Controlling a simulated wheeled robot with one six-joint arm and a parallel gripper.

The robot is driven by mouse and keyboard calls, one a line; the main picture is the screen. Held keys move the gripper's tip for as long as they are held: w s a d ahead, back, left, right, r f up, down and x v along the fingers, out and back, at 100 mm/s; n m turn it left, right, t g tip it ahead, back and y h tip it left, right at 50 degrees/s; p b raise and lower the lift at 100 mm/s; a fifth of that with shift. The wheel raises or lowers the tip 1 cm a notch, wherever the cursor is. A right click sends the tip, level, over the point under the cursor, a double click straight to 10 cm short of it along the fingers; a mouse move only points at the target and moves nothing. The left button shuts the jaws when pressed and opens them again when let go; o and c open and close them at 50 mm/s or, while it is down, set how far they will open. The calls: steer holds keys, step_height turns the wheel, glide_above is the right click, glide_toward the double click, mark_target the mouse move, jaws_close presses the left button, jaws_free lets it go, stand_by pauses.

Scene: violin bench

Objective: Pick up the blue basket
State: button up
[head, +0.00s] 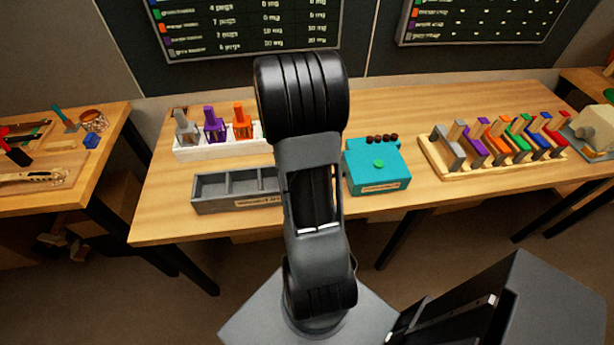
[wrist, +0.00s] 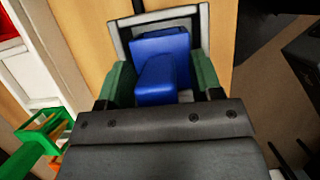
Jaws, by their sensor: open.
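In the wrist view a solid blue piece with a raised block-like handle (wrist: 157,75), which I take for the blue basket, lies in front of my gripper (wrist: 162,65). My gripper is open, with dark green parts that look like its fingers on either side of the blue piece. A pale grey frame shows around its far side. Whether the fingers touch it cannot be told. In the head view my arm hides my gripper and the blue basket. A grey basket (head: 186,128), a purple basket (head: 214,126) and an orange basket (head: 242,121) stand in a white rack (head: 205,152).
A grey compartment tray (head: 226,203) lies along the front edge. A teal box (head: 378,184) with a green button and a wooden rack (head: 490,166) of coloured pieces stand right. Green (wrist: 42,128) and orange (wrist: 63,127) pieces show at lower left in the wrist view.

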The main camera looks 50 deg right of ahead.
jaws_close()
stand_by(0.5)
